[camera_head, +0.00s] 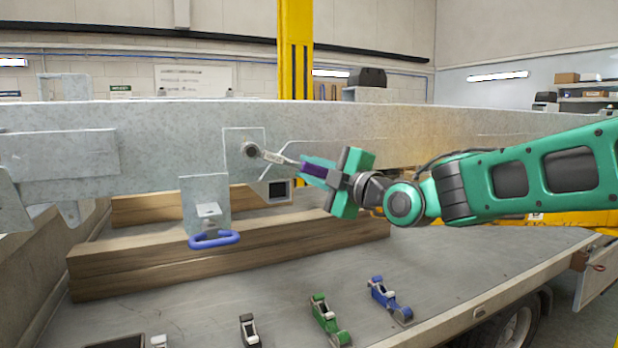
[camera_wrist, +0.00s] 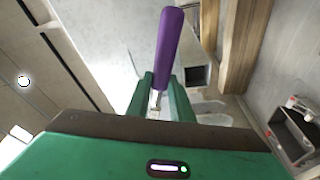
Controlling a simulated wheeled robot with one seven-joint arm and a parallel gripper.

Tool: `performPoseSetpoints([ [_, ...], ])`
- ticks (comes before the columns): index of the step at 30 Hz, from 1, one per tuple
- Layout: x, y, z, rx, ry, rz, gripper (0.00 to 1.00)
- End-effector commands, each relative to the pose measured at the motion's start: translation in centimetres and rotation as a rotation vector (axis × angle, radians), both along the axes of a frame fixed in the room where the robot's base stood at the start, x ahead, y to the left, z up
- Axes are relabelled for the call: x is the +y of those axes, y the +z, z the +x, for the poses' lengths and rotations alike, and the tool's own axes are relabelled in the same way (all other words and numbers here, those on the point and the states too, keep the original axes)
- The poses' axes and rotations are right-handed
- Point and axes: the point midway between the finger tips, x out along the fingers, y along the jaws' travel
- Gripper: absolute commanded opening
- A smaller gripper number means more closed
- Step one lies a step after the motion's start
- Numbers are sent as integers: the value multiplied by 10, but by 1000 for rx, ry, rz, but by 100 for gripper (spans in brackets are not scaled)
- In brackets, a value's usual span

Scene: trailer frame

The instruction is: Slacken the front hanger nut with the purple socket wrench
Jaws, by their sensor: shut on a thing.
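The socket wrench has a purple handle (camera_head: 314,169) and a silver shank (camera_head: 280,159). My gripper (camera_head: 326,174) is shut on it, and the wrench reaches left from the jaws, tilted slightly up. Its round head (camera_head: 251,151) lies at a square plate (camera_head: 237,136) on the grey steel beam (camera_head: 400,128). The head covers the spot where a nut would show, so I cannot tell how fully it is seated. In the wrist view the purple handle (camera_wrist: 167,48) stands up above the green fingers (camera_wrist: 158,96); the wrench head is not clear there.
A bracket (camera_head: 204,190) with a blue loop (camera_head: 214,240) hangs below the beam, in front of wooden timbers (camera_head: 150,258). The deck's right side is clear.

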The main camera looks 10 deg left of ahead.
Motion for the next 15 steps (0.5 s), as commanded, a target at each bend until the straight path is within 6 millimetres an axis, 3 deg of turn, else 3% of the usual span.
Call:
performPoseSetpoints([
  [6,-3,12,2,-45,-1,-69,0],
  [15,-3,12,2,-46,0,-73,0],
])
